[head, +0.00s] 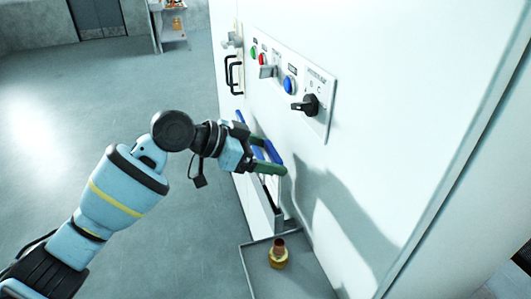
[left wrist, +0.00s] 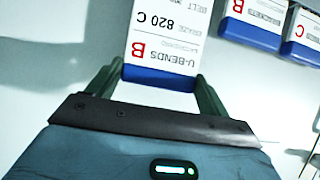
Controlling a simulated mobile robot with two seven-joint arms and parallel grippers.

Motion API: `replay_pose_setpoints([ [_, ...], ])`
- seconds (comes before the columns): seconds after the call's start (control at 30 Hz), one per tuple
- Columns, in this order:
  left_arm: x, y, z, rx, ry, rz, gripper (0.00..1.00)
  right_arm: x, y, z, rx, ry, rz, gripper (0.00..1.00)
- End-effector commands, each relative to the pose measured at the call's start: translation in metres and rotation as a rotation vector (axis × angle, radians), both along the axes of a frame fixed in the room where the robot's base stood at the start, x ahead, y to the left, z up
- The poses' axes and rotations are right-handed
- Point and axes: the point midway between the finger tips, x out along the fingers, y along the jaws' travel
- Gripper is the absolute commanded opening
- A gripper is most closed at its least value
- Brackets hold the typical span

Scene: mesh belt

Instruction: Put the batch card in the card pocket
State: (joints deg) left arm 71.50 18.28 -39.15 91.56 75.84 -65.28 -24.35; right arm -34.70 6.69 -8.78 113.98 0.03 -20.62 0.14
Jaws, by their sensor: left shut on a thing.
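My left gripper (head: 274,155) is shut on a batch card, close to the white machine front. In the left wrist view the card (left wrist: 169,32) is white with a blue end band between the green fingers of the gripper (left wrist: 160,76). Its print, upside down, reads U-BENDS, a red B and 820 C. In the head view the card's blue edge (head: 272,152) shows between the fingers. A narrow pale holder with a dark opening (head: 271,190) sits on the panel just below the gripper; it looks like the card pocket, partly covered. My right gripper is out of view.
Two similar cards with blue bands (left wrist: 249,34) (left wrist: 302,54) are at the upper right in the left wrist view. A control panel (head: 318,88) with buttons and a black knob is above the gripper. A grey tray (head: 257,263) holding a brass fitting (head: 278,257) is below.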

Motion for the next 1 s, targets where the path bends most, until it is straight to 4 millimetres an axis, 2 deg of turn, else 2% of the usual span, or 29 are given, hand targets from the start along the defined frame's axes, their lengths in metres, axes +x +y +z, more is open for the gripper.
replay_pose_setpoints([
  [1.0, 0.0003, -0.0002, 0.0000, -0.001, 0.000, 0.000, 0.57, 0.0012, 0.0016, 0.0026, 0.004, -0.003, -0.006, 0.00],
])
